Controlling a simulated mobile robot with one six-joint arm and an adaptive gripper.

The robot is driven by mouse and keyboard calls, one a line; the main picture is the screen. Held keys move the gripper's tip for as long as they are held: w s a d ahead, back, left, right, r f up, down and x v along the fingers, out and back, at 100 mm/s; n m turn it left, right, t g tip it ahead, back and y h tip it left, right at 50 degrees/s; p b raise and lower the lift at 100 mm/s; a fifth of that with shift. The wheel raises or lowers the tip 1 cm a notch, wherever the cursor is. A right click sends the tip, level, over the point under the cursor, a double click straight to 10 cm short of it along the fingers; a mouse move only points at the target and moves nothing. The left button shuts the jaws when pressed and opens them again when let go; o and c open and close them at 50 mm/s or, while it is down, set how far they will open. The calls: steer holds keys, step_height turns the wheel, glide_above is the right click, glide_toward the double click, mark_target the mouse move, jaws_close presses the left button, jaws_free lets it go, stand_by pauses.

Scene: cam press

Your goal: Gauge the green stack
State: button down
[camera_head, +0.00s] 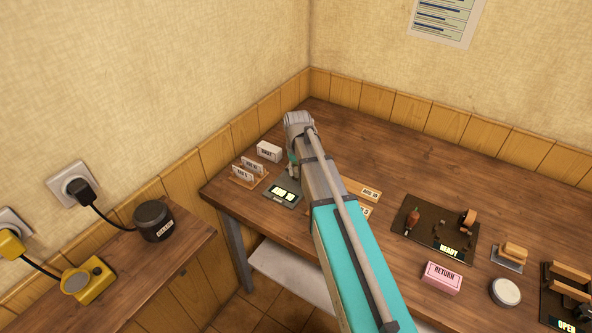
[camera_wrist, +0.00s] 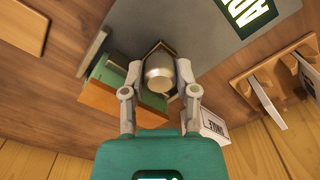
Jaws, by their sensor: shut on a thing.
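In the wrist view my gripper (camera_wrist: 159,68) is shut, with its fingers on either side of a silver metal cylinder (camera_wrist: 158,78). Green pieces (camera_wrist: 108,74) show beside the left finger with an orange-brown block (camera_wrist: 106,107) against them; I take these for the green stack. More green shows below the cylinder, partly hidden. A grey plate (camera_wrist: 190,30) with a lit display lies beyond the fingers. In the head view a dark device with a lit display (camera_head: 285,192) sits at the table's left front, beside my arm's end.
A white labelled box (camera_head: 269,150) and a wooden holder with cards (camera_head: 247,175) stand close to the left. A dark tray marked READY (camera_head: 420,240), a pink RETURN block (camera_head: 442,277) and a round tin (camera_head: 505,292) are to the right. The back of the table is clear.

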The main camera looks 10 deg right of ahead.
steer(key=shift+s+a, duration=1.1)
steer(key=shift+c, duration=1.8)
jaws_free()
steer(key=s+r+p, duration=0.1)
steer(key=s, duration=0.4)
steer(key=s+d+r+p, duration=0.1)
steer(key=s+r+p, duration=0.1)
steer(key=s, duration=0.3)
steer(key=s+r+p, duration=0.1)
steer(key=s, duration=0.5)
steer(key=shift+d+r+p, duration=0.3)
steer(key=shift+d, duration=0.1)
